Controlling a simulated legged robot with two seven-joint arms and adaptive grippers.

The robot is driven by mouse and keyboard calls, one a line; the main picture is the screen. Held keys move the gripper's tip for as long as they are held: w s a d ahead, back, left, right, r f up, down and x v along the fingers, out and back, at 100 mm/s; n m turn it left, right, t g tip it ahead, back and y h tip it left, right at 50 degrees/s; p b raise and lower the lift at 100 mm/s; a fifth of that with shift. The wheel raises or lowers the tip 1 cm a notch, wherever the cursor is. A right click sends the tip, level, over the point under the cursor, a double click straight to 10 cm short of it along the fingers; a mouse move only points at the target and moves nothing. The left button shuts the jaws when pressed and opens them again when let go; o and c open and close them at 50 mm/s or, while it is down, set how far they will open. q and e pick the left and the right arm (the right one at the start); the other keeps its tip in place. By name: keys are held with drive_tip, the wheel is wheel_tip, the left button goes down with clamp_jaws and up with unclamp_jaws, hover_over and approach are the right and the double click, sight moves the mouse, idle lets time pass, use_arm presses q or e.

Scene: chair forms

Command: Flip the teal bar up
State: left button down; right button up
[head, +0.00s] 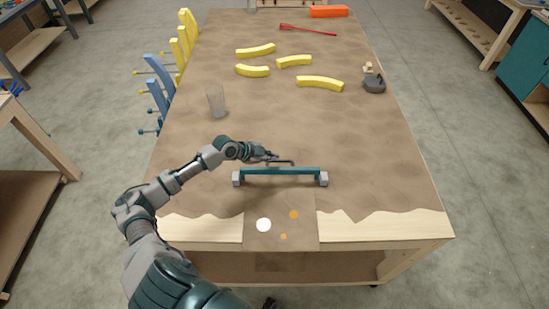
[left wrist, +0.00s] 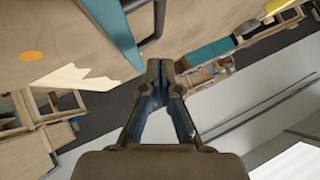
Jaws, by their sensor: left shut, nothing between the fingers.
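The teal bar (head: 290,171) lies level across the near part of the table, between two grey end blocks. A dark bent handle (head: 285,162) runs along its far side. My left gripper (head: 268,158) comes in from the left and is just beyond the bar, close to the handle; whether it touches is unclear. In the left wrist view the fingers (left wrist: 160,66) are shut with nothing between them. The teal bar (left wrist: 110,28) and the handle (left wrist: 157,22) are ahead of the fingertips there. My right gripper does not show.
A clear cup (head: 216,100) stands left of centre. Several yellow curved pieces (head: 320,82) lie farther back, with a grey object (head: 374,84) at the right. A panel with white and orange spots (head: 280,232) is at the near edge.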

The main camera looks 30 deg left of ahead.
sight(279, 161)
use_arm(q)
drive_tip(key=w+f, duration=0.1)
drive_tip(key=f, duration=0.1)
drive_tip(key=w+f, duration=0.1)
drive_tip(key=f, duration=0.1)
drive_tip(key=shift+w+f+p, duration=0.1)
drive_tip(key=shift+w+p, duration=0.1)
drive_tip(key=shift+p, duration=0.1)
drive_tip(key=shift+f, duration=0.1)
drive_tip(key=shift+a, duration=0.15)
drive_tip(key=shift+w+a+f+b, duration=0.1)
drive_tip(key=shift+w+f+b, duration=0.1)
drive_tip(key=shift+f+b, duration=0.6)
drive_tip(key=shift+r+b, duration=0.2)
drive_tip(key=shift+b, duration=0.4)
drive_tip(key=shift+s+r, duration=0.15)
drive_tip(key=shift+s, duration=0.05)
